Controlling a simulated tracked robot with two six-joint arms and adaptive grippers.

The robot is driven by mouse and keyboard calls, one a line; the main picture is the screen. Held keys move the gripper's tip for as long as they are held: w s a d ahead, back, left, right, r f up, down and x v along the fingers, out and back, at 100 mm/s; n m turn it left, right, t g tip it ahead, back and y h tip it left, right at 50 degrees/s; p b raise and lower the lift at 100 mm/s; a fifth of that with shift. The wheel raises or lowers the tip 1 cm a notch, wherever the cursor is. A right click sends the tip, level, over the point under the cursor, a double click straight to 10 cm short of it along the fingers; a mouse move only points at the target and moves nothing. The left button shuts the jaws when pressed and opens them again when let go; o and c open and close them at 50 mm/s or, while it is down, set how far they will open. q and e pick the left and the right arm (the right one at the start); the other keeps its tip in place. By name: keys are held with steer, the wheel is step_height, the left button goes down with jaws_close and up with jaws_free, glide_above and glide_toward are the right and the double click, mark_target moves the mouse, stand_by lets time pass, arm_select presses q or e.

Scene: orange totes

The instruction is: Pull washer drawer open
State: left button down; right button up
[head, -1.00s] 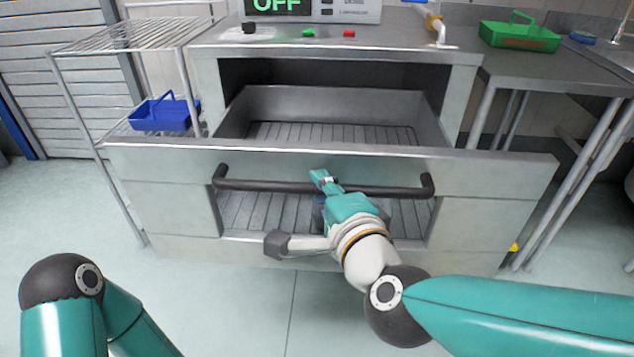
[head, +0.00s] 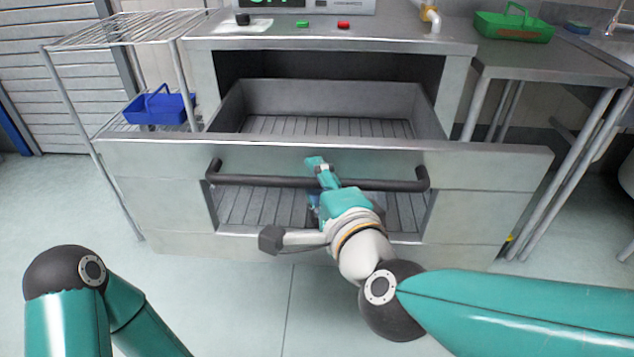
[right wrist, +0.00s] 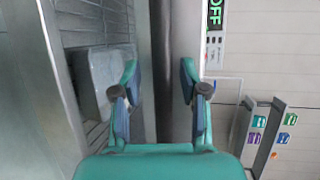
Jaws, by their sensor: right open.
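The metal washer drawer (head: 480,163) stands pulled well out of the machine, its ribbed inside showing empty. A dark bar handle (head: 255,181) runs across its front panel. In the right wrist view the open fingers (right wrist: 160,82) stand on either side of the bar (right wrist: 175,50). Whether they touch it cannot be told. My left gripper is out of view; only part of that arm shows.
A wire rack with a blue basket (head: 158,108) stands left of the machine (head: 330,40). A steel table (head: 550,62) with a green caddy (head: 513,27) stands at the right. The floor before the drawer is clear.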

steer(key=v, duration=0.7)
steer(key=shift+s, duration=0.25)
steer(key=shift+d, duration=0.1)
